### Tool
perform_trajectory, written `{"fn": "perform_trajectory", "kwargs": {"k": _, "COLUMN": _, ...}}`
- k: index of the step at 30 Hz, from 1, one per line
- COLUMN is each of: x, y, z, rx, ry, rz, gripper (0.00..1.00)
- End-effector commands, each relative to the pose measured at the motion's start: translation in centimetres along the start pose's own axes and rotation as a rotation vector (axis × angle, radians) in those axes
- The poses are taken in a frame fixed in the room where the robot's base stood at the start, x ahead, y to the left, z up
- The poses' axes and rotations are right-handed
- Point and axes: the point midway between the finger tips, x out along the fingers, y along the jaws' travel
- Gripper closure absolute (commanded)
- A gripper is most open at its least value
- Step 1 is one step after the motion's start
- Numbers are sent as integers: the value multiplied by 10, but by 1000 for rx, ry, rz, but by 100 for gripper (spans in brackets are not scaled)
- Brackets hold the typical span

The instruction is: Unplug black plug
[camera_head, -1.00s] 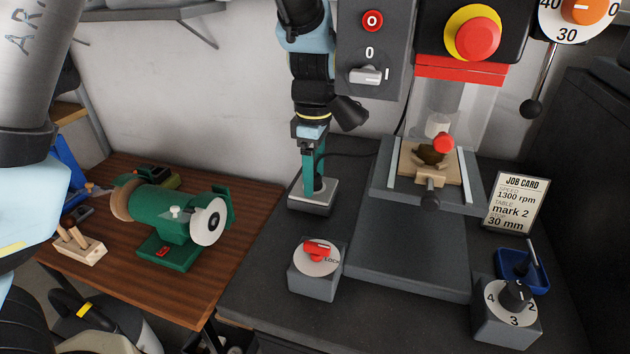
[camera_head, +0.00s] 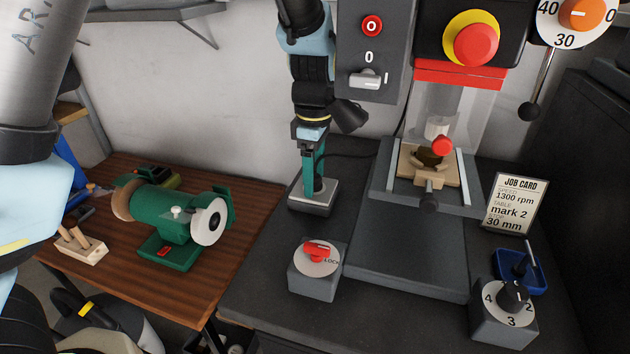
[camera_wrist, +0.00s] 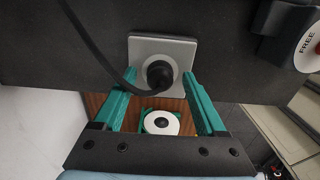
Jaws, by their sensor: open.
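The black plug (camera_wrist: 160,74) sits in a square grey socket plate (camera_wrist: 178,46) on the dark bench, with its black cable running off to the upper left in the wrist view. My gripper (camera_wrist: 160,79) is open, with one teal finger on each side of the plug. I see gaps between the fingers and the plug, and it is not gripped. In the head view my gripper (camera_head: 313,180) points down at the socket box (camera_head: 312,207), and its fingers mostly hide the plug there. The cable (camera_head: 350,155) runs right from it toward the drill press.
A red lock knob box (camera_head: 316,272) stands in front of the socket. The drill press table (camera_head: 415,225) is close on the right, and a switch box (camera_head: 372,50) hangs beside my arm. A green grinder (camera_head: 175,215) stands on the wooden bench at left.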

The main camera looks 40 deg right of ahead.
Motion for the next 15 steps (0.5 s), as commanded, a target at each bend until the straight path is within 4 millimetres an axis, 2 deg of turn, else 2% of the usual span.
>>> {"fn": "perform_trajectory", "kwargs": {"k": 12, "x": 0, "y": 0, "z": 0, "rx": 0, "ry": 0, "rz": 0, "gripper": 26}}
{"fn": "perform_trajectory", "kwargs": {"k": 15, "x": 0, "y": 0, "z": 0, "rx": 0, "ry": 0, "rz": 0, "gripper": 35}}
